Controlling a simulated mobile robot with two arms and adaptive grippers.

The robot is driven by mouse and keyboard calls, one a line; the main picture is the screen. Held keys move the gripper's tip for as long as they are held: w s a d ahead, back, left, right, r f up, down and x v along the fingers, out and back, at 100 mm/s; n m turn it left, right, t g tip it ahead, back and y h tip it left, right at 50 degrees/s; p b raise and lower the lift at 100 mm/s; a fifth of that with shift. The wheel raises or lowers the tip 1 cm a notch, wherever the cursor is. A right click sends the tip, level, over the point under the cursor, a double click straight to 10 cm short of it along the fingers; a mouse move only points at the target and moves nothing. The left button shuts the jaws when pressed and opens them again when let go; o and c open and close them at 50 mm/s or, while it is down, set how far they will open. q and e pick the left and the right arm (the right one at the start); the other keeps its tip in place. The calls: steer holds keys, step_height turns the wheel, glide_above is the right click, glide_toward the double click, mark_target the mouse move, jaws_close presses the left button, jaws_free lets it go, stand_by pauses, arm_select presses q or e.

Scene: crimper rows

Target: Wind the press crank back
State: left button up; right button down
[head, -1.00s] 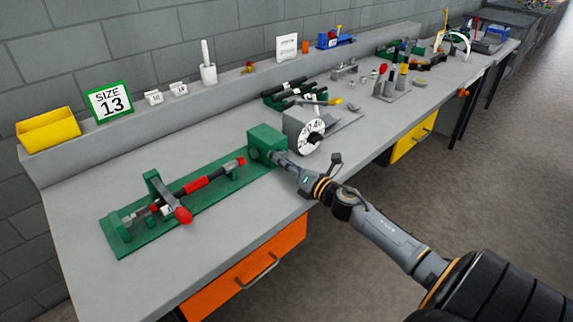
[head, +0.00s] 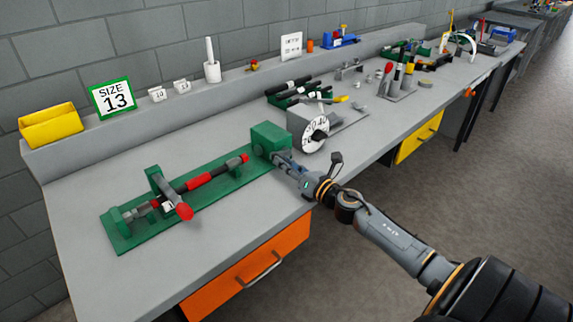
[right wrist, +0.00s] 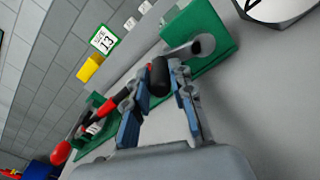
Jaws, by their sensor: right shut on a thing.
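The press has a long green base (head: 222,183) on the bench and a green block (head: 268,137) at its right end. A red-and-black tool (head: 200,181) lies along the base, with a red-ended lever (head: 184,210) near its left end. In the right wrist view, the grey crank arm (right wrist: 188,50) sits against the green block (right wrist: 215,35) and carries a black handle (right wrist: 159,77). My right gripper (head: 281,158) is at the block's front; in the right wrist view its fingers (right wrist: 160,88) are shut on the handle. The head view hides most of the crank. My left gripper is out of view.
A white dial (head: 315,134) on a grey block stands just right of the press. Green racks with tools (head: 300,97) stand behind. A "SIZE 13" sign (head: 113,100) and a yellow bin (head: 50,127) are on the back ledge. The bench front left of the gripper is clear.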

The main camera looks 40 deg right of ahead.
steer(key=c, duration=1.4)
jaws_free()
steer(key=shift+f, duration=0.15)
steer(key=s, duration=0.8)
steer(key=s+d, duration=0.1)
steer(key=s, duration=0.3)
steer(key=shift+a, duration=0.1)
